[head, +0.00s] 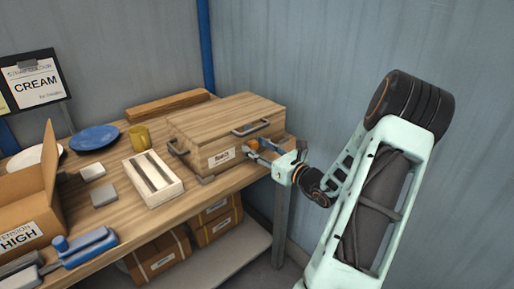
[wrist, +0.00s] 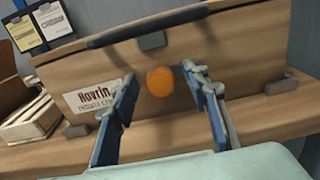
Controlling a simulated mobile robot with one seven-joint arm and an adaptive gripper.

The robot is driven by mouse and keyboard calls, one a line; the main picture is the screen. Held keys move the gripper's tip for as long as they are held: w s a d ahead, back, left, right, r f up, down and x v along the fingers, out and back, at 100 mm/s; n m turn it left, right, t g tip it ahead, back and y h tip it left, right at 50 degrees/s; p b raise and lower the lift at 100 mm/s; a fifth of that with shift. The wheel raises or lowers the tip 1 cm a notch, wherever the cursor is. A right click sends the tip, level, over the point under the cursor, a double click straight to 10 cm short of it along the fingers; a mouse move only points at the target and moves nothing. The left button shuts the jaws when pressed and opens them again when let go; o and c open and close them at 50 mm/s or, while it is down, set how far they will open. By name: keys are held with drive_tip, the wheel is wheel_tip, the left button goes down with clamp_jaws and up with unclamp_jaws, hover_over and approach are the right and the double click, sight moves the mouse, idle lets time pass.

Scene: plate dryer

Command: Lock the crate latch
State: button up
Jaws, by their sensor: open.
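The crate is a closed wooden box (head: 205,127) with a white label on its front, standing on the bench. Its front also shows in the wrist view (wrist: 245,65). A round orange knob (wrist: 160,82), which may be the latch, is on the crate's front below the dark bar handle (wrist: 150,24). My gripper (head: 262,151) is at the right part of the crate's front. In the wrist view the open blue fingers (wrist: 159,78) stand on either side of the orange knob, with gaps on both sides. Whether the latch is locked cannot be told.
The wooden bench (head: 120,205) holds a white tray (head: 153,179), a yellow mug (head: 140,137), a blue plate (head: 94,137), an open cardboard box (head: 32,195) and a blue-handled tool (head: 88,247). Cardboard boxes (head: 160,255) sit below. Small grey blocks (wrist: 76,130) flank the crate's base.

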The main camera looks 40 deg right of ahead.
drive_tip(key=c, duration=1.1)
drive_tip(key=shift+c, duration=0.2)
drive_tip(key=shift+f+n+b, duration=0.1)
drive_tip(key=shift+n+b, duration=0.35)
drive_tip(key=shift+n, duration=0.05)
drive_tip(key=n+b, duration=0.4)
drive_tip(key=b, duration=0.1)
drive_tip(key=shift+a+f+n, duration=0.1)
drive_tip(key=shift+f+n, duration=0.15)
drive_tip(key=shift+n, duration=0.05)
drive_tip(key=n+b, duration=0.2)
drive_tip(key=b, duration=0.2)
drive_tip(key=n+b, duration=0.3)
drive_tip(key=b, duration=0.2)
drive_tip(key=shift+a+f+n, duration=0.1)
drive_tip(key=shift+f+n, duration=0.1)
drive_tip(key=shift+n, duration=0.1)
drive_tip(key=n+b, duration=0.3)
drive_tip(key=b, duration=0.2)
drive_tip(key=shift+r+b, duration=0.1)
drive_tip(key=shift+b, duration=0.25)
drive_tip(key=shift+r+n+b, duration=0.2)
drive_tip(key=shift+n+b, duration=0.65)
drive_tip(key=shift+n, duration=0.95)
